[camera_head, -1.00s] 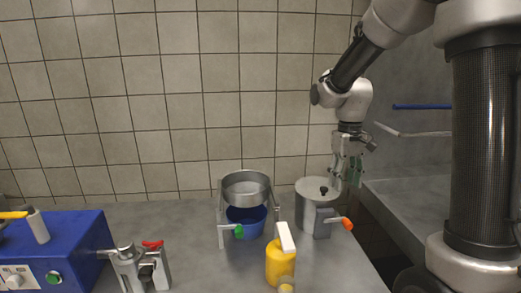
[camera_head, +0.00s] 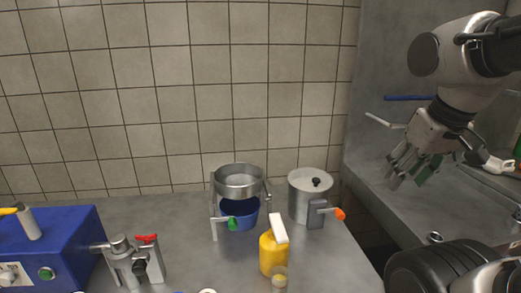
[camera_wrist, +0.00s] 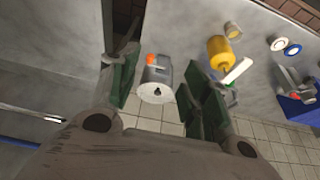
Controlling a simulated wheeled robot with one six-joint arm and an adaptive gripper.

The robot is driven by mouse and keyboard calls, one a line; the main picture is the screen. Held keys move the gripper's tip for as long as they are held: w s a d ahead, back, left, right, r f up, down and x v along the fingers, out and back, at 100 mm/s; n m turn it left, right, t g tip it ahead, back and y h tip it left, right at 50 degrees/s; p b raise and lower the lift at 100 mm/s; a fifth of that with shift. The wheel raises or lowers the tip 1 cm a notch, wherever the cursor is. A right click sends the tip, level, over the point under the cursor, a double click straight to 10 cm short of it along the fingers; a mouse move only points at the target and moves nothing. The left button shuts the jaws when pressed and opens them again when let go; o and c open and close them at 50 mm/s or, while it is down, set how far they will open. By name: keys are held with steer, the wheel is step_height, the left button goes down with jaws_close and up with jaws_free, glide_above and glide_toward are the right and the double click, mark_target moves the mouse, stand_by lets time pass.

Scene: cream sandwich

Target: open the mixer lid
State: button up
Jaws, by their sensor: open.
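The likely mixer is a silver cylindrical pot (camera_head: 299,206) on the right part of the counter. Its flat lid (camera_head: 304,180) is on, with a black knob (camera_head: 316,182) on top. A grey bracket with an orange-tipped handle (camera_head: 340,214) sticks out at its right front. My gripper (camera_head: 410,174) is open and empty, right of the pot and clear of it, over the grey surface at the right. In the wrist view the pot (camera_wrist: 157,75) and its lid (camera_wrist: 156,95) appear between my green-padded fingers (camera_wrist: 165,95), some distance away.
A metal stand with a round pan (camera_head: 239,181) over a blue bowl (camera_head: 240,210) is left of the pot. A yellow bottle (camera_head: 272,255) stands in front. A blue machine (camera_head: 75,225) and a red-handled metal fitting (camera_head: 135,262) are at left. A tiled wall (camera_head: 170,100) rises behind.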

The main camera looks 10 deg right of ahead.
step_height(320, 180, down, 3)
steer(key=w+g, duration=0.2)
steer(key=n+g, duration=0.3)
steer(key=n, duration=0.1)
glide_above(316, 179)
step_height(316, 179, down, 8)
steer(key=shift+d+r, duration=0.1)
steer(key=shift+r+t, duration=0.2)
steer(key=shift+t, duration=0.1)
step_height(316, 179, down, 8)
steer(key=shift+r, duration=0.1)
jaws_close()
